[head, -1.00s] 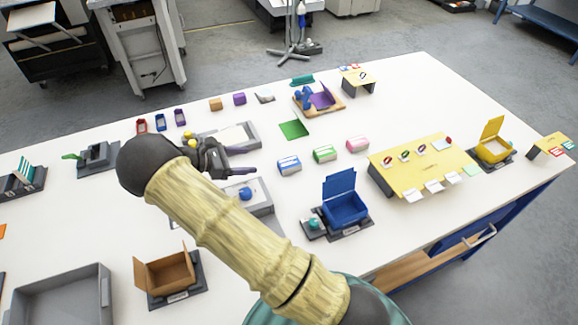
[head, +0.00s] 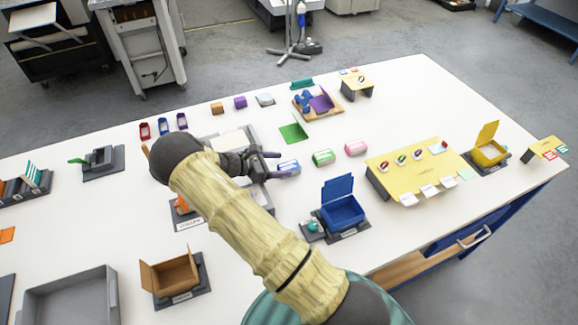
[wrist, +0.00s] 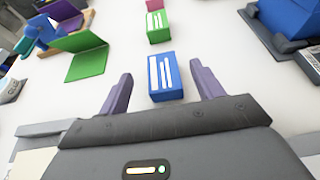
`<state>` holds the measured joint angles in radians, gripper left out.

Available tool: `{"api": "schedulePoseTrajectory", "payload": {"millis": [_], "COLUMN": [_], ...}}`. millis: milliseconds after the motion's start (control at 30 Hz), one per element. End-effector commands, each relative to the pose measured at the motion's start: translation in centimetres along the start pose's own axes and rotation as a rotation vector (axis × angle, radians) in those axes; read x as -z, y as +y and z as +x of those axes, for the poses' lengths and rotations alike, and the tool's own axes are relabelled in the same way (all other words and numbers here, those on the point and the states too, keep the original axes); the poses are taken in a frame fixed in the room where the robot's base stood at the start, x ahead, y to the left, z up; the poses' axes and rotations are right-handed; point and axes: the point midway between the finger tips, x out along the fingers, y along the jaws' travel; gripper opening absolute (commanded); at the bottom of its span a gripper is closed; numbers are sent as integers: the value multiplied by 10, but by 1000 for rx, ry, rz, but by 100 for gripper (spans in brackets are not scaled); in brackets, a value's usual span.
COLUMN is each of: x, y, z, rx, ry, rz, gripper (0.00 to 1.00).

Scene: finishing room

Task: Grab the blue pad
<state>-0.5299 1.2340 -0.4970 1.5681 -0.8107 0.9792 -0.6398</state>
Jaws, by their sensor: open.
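The blue pad (wrist: 166,75) is a small block with white stripes on its top, lying on the white table. In the wrist view it sits between and just beyond the fingertips of my gripper (wrist: 160,85). In the head view the blue pad (head: 288,167) shows just right of my gripper (head: 273,164), partly behind a finger. My gripper is open with nothing held, one purple finger on each side.
A green pad (head: 323,158) and a pink pad (head: 355,148) lie in a row to the right. An open green folder (head: 294,131) lies behind. A blue open box (head: 342,211) stands in front at right, and a yellow stand (head: 420,165) farther right.

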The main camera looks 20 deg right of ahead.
Motion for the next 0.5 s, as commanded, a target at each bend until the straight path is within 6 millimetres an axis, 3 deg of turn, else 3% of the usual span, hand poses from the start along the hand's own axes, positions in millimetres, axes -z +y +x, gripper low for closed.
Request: {"api": "schedulePoseTrajectory", "payload": {"millis": [500], "x": [-2], "y": [-1], "z": [14], "rx": [1], "ry": [-1], "rz": [-1], "gripper": [66]}}
